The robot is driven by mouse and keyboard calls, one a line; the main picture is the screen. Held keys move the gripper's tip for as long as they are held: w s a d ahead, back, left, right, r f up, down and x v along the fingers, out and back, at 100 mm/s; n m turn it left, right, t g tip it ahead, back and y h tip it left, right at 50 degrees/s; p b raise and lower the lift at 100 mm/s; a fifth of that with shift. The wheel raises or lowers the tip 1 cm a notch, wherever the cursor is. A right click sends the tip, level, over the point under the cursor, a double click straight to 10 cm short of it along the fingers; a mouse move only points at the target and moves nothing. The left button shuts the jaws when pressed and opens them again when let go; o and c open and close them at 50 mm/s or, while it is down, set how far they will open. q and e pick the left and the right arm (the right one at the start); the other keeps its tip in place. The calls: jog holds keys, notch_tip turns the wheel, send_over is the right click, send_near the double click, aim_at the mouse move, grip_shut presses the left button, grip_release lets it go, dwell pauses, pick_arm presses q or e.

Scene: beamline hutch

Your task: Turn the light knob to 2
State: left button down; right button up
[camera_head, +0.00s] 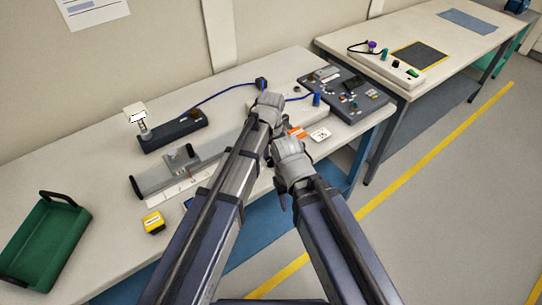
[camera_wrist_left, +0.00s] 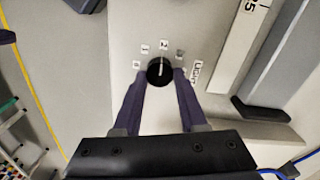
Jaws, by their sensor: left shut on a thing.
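The light knob (camera_wrist_left: 160,70) is a round black dial with a white pointer line, on a pale panel in the left wrist view. Number marks arc above it, with the 2 (camera_wrist_left: 164,45) almost straight above. The pointer line appears to lie towards the 2. A LIGHT label (camera_wrist_left: 197,70) is to the right. My left gripper (camera_wrist_left: 162,78) is shut on the knob, one dark finger on each side. In the head view my left gripper (camera_head: 268,101) is over the pale box and hides the knob. My right gripper (camera_head: 287,182) hangs in front of the bench edge; its jaw opening is unclear.
A dark control panel (camera_head: 346,95) is to the right on the bench. A black rail device (camera_head: 175,133), a grey slide (camera_head: 160,176), a yellow block (camera_head: 154,222) and a green tray (camera_head: 45,240) are to the left. A second table (camera_head: 455,45) stands at the right.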

aim_at(271, 159)
dwell(0.5)
pick_arm(q)
jog(key=shift+c, duration=2.3)
grip_release()
jog(key=shift+r, duration=0.1)
notch_tip(271, 159, up, 8)
jog(key=p, duration=0.8)
jog(key=shift+f, duration=0.2)
jog(key=shift+a, duration=0.1)
